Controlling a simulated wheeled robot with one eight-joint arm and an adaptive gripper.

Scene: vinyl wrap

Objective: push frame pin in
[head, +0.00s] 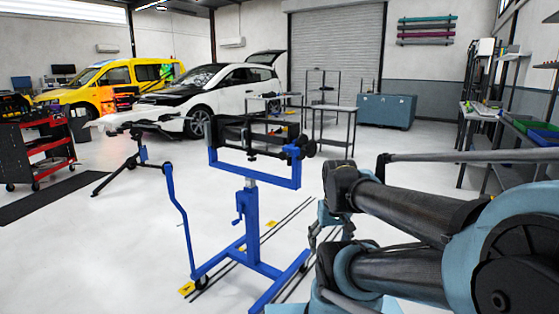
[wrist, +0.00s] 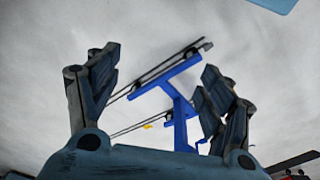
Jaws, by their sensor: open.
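A blue wheeled stand (head: 252,225) stands upright mid-floor in the head view, with a U-shaped blue frame and a dark clamp bar (head: 235,133) on top. Dark round knobs (head: 309,146) sit at the frame's right end. I cannot make out which part is the pin. My gripper (wrist: 158,68) is open and empty in the wrist view. The stand's blue base (wrist: 168,82) shows beyond and between its fingers, apart from them. In the head view my gripper is low to the right of the stand, mostly hidden behind my arm.
A second, black stand (head: 140,155) is to the left. A red tool cart (head: 35,150) is at the far left. A white car (head: 215,95) and a yellow van (head: 115,80) are behind. Shelves (head: 500,120) line the right wall.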

